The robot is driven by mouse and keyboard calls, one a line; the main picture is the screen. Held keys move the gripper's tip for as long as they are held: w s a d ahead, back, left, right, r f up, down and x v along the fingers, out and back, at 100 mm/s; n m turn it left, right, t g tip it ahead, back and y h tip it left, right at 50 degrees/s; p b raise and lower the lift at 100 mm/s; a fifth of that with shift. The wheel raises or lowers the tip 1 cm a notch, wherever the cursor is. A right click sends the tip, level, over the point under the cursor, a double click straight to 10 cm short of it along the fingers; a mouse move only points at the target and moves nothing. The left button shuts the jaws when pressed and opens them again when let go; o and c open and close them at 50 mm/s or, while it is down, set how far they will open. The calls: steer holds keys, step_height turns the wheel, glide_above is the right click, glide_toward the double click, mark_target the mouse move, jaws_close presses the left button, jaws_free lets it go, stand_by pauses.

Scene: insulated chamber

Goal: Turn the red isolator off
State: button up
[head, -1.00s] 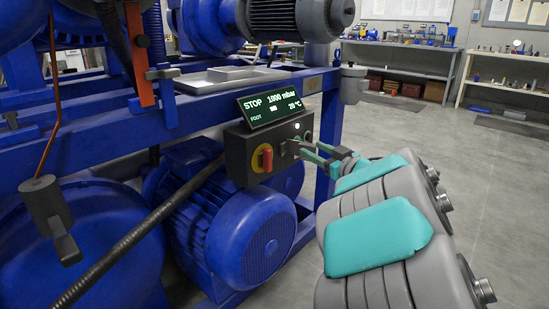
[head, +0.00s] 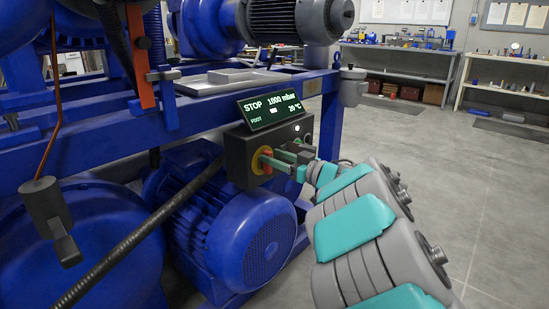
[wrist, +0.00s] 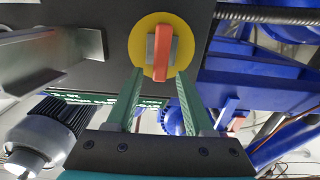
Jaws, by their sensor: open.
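The red isolator handle (head: 266,154) sits on a yellow disc (head: 257,165) on the front of the dark control box (head: 238,154). In the wrist view the red handle (wrist: 161,52) stands upright in the picture over the yellow disc (wrist: 138,45), with a small grey square behind it. My gripper (head: 270,160) is at the box, its green fingers partly covering the handle in the head view. In the wrist view my gripper (wrist: 159,74) is open and empty, one fingertip on each side of the handle's lower end. I cannot tell whether either finger touches it.
A lit display (head: 272,110) reading STOP, 1000 mbar and 20 °C tops the box. A white button (head: 296,129) is on the box's right part. A blue motor (head: 240,235) and blue frame (head: 80,150) surround it. Open floor (head: 480,200) lies to the right.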

steer(key=shift+w+a, duration=0.2)
steer(key=shift+c, duration=0.4)
jaws_close()
